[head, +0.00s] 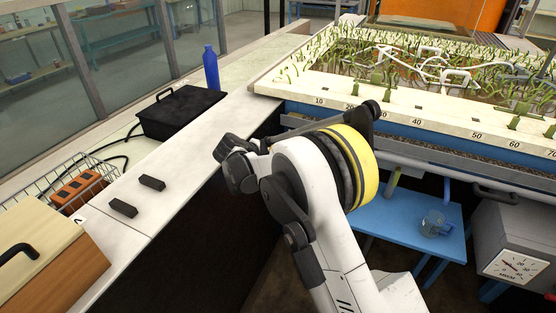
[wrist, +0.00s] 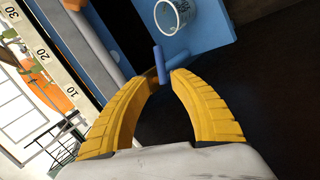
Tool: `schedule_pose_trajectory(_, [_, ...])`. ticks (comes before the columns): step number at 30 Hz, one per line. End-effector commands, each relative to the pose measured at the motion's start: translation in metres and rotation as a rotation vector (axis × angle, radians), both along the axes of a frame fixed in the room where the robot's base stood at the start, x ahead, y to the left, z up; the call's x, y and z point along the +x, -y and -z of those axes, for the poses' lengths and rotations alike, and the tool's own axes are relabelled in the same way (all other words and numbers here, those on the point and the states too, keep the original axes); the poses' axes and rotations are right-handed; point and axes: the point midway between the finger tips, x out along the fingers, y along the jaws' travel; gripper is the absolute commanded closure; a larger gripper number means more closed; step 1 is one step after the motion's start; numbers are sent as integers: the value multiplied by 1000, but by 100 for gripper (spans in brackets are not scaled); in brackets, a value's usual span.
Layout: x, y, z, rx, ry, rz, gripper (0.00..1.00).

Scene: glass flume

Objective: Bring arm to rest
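In the wrist view the two curved yellow fingers of my gripper (wrist: 164,77) stand apart, with a gap between their tips. No object is clearly held. Blue bars (wrist: 161,64) show at the gap and look like part of the blue stand beyond, though their distance is hard to judge. In the head view my white arm is bent up in front of the flume (head: 400,119), beside the counter end. I cannot make out the fingers there.
A blue low table (head: 385,222) with a clear jug (head: 435,224) stands under the flume, near a grey dial box (head: 515,240). The counter at left carries a blue bottle (head: 211,68), black case (head: 180,112), two dark blocks (head: 152,183), wire basket (head: 48,190) and wooden box (head: 45,255).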

Motion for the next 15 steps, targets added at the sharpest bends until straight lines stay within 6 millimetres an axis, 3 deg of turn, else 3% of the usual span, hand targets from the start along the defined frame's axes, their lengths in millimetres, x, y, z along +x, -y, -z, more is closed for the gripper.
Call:
schedule_pose_trajectory(11, [0,0,0,0,0,0,73])
schedule_pose_trajectory(15, [-4,12,-15,22,-6,13,73])
